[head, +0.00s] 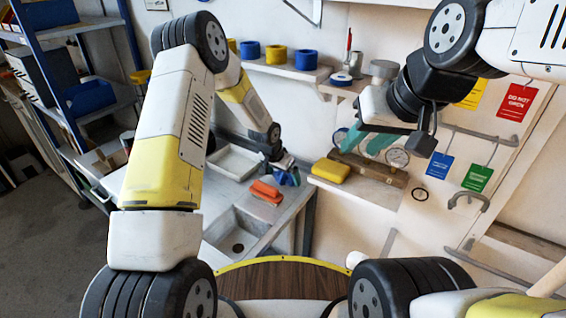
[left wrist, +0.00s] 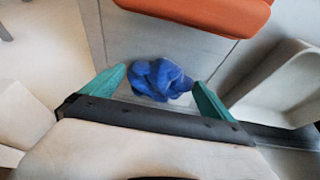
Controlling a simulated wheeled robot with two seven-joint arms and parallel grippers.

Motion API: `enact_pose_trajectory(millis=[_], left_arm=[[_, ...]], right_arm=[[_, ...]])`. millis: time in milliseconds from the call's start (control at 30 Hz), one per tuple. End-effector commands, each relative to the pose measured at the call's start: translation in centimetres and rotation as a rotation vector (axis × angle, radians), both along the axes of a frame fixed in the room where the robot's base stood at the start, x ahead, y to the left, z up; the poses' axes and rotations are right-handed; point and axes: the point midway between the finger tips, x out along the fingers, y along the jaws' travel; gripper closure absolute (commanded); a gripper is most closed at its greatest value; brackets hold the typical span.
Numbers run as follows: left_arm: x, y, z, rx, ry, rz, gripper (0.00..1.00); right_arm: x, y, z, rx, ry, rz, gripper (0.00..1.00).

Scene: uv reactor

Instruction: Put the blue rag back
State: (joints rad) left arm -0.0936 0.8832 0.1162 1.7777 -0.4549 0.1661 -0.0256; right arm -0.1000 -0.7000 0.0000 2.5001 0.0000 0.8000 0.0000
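The crumpled blue rag (head: 291,179) is at the sink counter, right behind the orange cloth or sponge (head: 266,192). In the left wrist view the rag (left wrist: 158,79) lies between the two teal fingertips. My left gripper (head: 283,168) reaches down over it, partly hiding it in the head view. Its fingers (left wrist: 160,78) are apart, with a narrow gap on each side of the rag, so it is open. My right gripper (head: 362,141) is raised in front of the wall shelf. Its teal fingers are apart and nothing shows between them.
A sink basin (head: 236,234) is at the counter's front, and a shallow tray (head: 238,161) lies behind. Gauges (head: 397,157) and hanging tags (head: 477,177) are on the right. A blue shelf rack (head: 86,97) stands left.

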Motion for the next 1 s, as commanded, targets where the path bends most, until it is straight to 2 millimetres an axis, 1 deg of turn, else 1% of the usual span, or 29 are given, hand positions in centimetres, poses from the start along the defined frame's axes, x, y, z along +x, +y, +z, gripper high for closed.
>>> enact_pose_trajectory(millis=[233, 367, 467, 700, 833, 1000], left_arm=[[0.0, 0.0, 0.1, 0.000, 0.000, 0.000, 0.00], [-0.2, 0.3, 1.1, 0.000, -0.002, 0.000, 0.00], [-0.8, 0.6, 2.7, -0.001, -0.004, 0.001, 0.00], [-2.4, 1.8, 7.5, -0.001, -0.004, 0.002, 0.00], [-3.2, 2.3, 9.5, 0.000, -0.003, 0.002, 0.00], [-3.8, 2.6, 11.0, 0.000, -0.001, 0.000, 0.00]], right_arm=[[0.0, 0.0, 0.0, 0.000, 0.000, 0.000, 0.64], [0.0, 0.0, 0.0, 0.000, 0.000, 0.000, 0.64], [0.0, 0.0, 0.0, 0.000, 0.000, 0.000, 0.64], [0.0, 0.0, 0.0, 0.000, 0.000, 0.000, 0.64], [0.0, 0.0, 0.0, 0.000, 0.000, 0.000, 0.64], [0.0, 0.0, 0.0, 0.000, 0.000, 0.000, 0.64]])
